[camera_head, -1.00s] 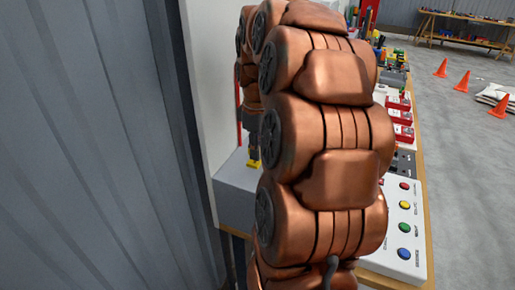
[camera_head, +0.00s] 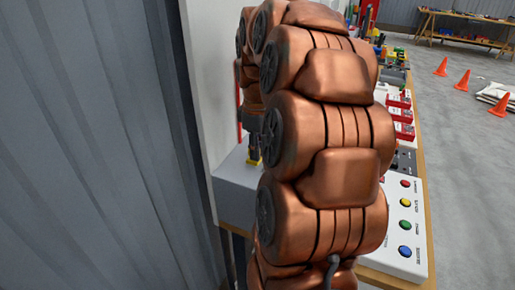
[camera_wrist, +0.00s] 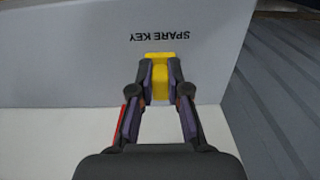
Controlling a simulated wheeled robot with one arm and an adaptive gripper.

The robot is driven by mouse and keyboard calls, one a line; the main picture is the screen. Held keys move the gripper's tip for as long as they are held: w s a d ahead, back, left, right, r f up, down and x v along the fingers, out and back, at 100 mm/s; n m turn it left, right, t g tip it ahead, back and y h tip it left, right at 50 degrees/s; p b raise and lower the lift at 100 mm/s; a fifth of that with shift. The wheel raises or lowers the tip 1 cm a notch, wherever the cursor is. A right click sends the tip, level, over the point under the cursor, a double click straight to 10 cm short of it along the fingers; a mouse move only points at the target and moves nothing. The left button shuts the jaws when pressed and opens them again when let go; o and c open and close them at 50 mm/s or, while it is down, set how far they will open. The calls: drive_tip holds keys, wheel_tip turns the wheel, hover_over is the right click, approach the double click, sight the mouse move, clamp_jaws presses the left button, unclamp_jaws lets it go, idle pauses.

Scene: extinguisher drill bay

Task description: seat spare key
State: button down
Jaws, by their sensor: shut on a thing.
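My gripper (camera_wrist: 160,82) is shut on a yellow key (camera_wrist: 159,57) in the wrist view. The key's yellow top shows between and just beyond the fingertips, in front of a light grey face (camera_wrist: 60,65) with the upside-down words SPARE KEY. Whether the key touches that face, or sits in a slot, I cannot tell. In the head view, a little of the gripper (camera_head: 254,152) and a bit of yellow show at the grey box (camera_head: 238,178), left of my copper arm. My arm hides most of the gripper there.
A bench of red boxes (camera_head: 402,115) and a white button panel (camera_head: 405,225) lies right of my arm. A grey corrugated wall (camera_head: 90,150) stands close on the left. Orange cones (camera_head: 463,80) stand on the open floor at right.

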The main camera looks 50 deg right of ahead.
drive_tip(key=shift+f, duration=0.15)
drive_tip(key=c, duration=0.7)
unclamp_jaws()
drive_tip(key=shift+r+p, duration=0.75)
drive_tip(key=shift+r, duration=2.8)
